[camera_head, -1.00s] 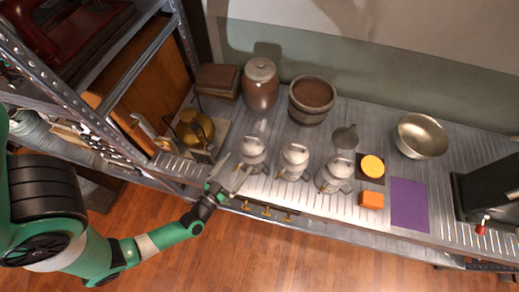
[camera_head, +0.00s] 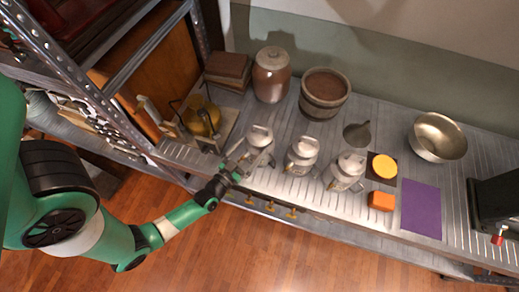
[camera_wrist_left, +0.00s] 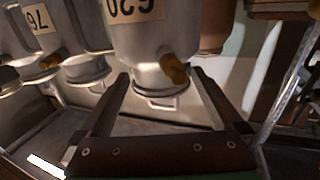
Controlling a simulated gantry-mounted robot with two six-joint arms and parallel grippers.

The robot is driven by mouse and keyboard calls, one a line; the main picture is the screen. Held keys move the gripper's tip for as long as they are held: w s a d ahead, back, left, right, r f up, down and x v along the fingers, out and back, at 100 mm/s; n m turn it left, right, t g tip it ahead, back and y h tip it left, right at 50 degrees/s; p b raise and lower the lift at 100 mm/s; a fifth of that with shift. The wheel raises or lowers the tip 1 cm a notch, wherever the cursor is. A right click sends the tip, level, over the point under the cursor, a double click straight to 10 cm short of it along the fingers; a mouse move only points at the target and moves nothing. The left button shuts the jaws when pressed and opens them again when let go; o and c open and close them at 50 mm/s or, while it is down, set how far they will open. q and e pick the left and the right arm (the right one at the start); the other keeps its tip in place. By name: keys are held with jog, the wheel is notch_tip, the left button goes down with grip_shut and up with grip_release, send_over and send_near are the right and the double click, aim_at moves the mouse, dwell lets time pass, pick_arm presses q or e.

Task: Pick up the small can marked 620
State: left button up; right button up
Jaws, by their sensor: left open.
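The small can marked 620 (camera_wrist_left: 150,35) is a grey metal can with a brass tap. It shows upside down in the left wrist view, its label cut by the top edge. In the head view it appears to be the leftmost of three similar cans (camera_head: 259,139) on the metal shelf. My left gripper (camera_head: 241,153) is at the front left of that can. Contact cannot be told. My right gripper is not in view.
A second can (camera_head: 302,156) and a third can (camera_head: 346,170) stand to the right. A brown jar (camera_head: 271,77) and a wooden tub (camera_head: 324,94) stand behind. An orange block (camera_head: 381,201) and purple sheet (camera_head: 421,208) lie right.

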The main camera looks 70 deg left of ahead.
pick_arm(q)
jog(key=x, duration=0.4)
jog(key=shift+w+a+r+b, duration=0.1)
jog(key=shift+w+a+b, duration=0.1)
jog(key=shift+b, duration=0.15)
jog(key=shift+d, duration=0.1)
jog(key=shift+c, duration=0.3)
jog(key=shift+r, duration=0.1)
grip_shut()
